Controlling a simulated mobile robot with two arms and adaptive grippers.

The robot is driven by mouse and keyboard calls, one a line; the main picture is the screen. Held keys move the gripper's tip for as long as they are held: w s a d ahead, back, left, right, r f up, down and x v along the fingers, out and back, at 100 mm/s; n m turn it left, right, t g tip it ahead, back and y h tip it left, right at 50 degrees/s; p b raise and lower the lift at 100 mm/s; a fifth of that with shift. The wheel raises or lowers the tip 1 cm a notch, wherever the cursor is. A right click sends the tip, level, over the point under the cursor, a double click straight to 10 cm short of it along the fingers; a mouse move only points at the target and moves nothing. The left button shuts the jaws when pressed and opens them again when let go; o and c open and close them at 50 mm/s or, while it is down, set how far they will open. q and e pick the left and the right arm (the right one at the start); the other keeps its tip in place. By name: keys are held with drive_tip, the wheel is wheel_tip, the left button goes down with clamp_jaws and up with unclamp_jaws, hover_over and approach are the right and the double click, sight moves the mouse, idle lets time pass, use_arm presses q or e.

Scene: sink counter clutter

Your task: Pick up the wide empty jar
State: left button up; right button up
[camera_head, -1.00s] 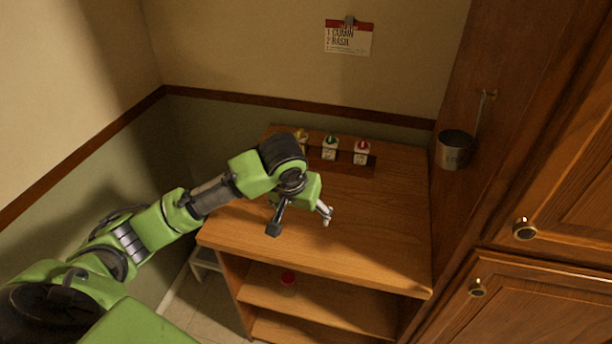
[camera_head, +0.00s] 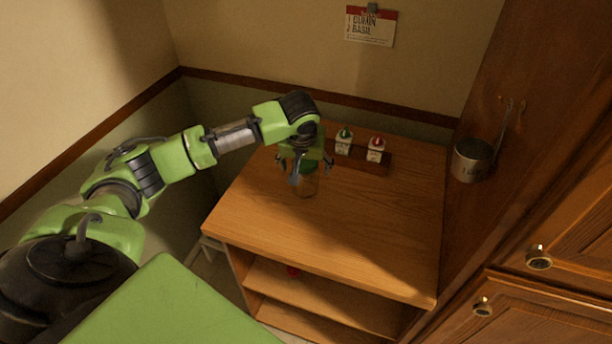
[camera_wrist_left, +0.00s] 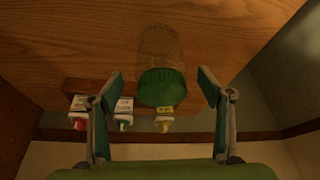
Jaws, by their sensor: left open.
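The wide jar (camera_head: 307,184) is clear glass and stands on the wooden counter top, partly hidden by my left gripper in the head view. In the left wrist view the jar (camera_wrist_left: 158,47) shows clear and empty, with a green lid (camera_wrist_left: 162,87). My left gripper (camera_head: 308,172) is open above and around the jar's upper part in the head view. In the left wrist view its two fingers (camera_wrist_left: 158,88) stand apart on either side of the lid, with gaps on both sides. My right gripper is not in view.
Small spice jars with green (camera_head: 344,140) and red (camera_head: 376,148) caps stand in a wooden rack (camera_head: 345,161) behind. A yellow-capped one (camera_wrist_left: 164,123) shows in the left wrist view. A metal cup (camera_head: 471,160) hangs at right. The counter's front (camera_head: 340,245) is clear.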

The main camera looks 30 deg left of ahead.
use_arm(q)
drive_tip(key=shift+w+a+f+p, duration=0.15)
drive_tip(key=shift+f+p, duration=0.45)
drive_tip(key=shift+f, duration=0.05)
drive_tip(key=p+x, duration=0.1)
drive_tip(key=x, duration=0.2)
drive_tip(key=shift+f, duration=0.15)
drive_tip(key=shift+w+a+f, duration=0.1)
drive_tip(key=shift+w+f, duration=0.1)
drive_tip(key=shift+f, duration=0.05)
drive_tip(key=shift+r, duration=0.1)
drive_tip(key=c, duration=1.4)
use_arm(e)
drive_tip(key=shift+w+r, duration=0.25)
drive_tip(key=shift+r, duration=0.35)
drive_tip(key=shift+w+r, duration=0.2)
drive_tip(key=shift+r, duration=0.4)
